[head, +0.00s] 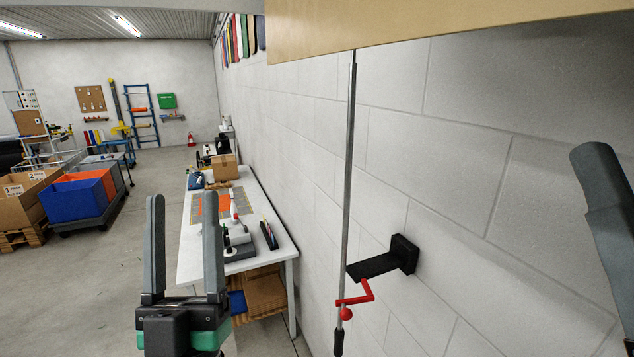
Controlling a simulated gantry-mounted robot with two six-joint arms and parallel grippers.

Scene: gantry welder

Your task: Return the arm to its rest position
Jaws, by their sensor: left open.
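My left gripper (183,200) points upward at the lower left of the head view. Its two grey fingers stand apart with nothing between them, so it is open and empty. Its dark body with green sides shows at the bottom edge; most of the arm behind it is out of view. At the right edge a grey, finger-like part of my right side (605,195) shows in front of the wall. Too little of it shows to tell its jaw state.
A white workbench (188,262) with tools stands beyond the left gripper along the block wall. A metal rod (349,170) with a red crank (357,293) hangs by a black wall bracket (402,254). A tan panel (400,22) overhangs the top.

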